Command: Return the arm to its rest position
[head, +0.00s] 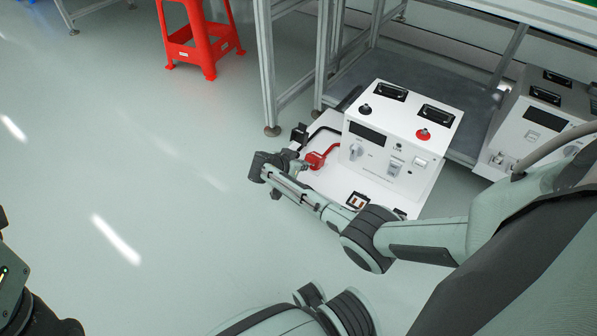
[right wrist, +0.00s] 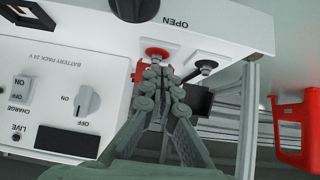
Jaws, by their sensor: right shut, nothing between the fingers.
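My right gripper (head: 268,172) reaches in from the right in the head view. Its fingers are together and empty, beside the left end of the white tray of the battery unit (head: 432,112). In the right wrist view the fingertips (right wrist: 165,77) lie in front of the white panel, close below a red connector (right wrist: 157,52). I cannot tell whether they touch it. A black connector (right wrist: 206,66) is to its right. The red lead (head: 318,159) also shows in the head view, right of the gripper. My left gripper is not clearly seen; only part of my left arm shows at the lower left.
A metal-framed bench (head: 268,70) with a low grey shelf (head: 400,75) stands behind the unit. A second white unit (head: 530,115) is at the right. A red stool (head: 200,40) stands at the back. The floor (head: 140,150) to the left is clear.

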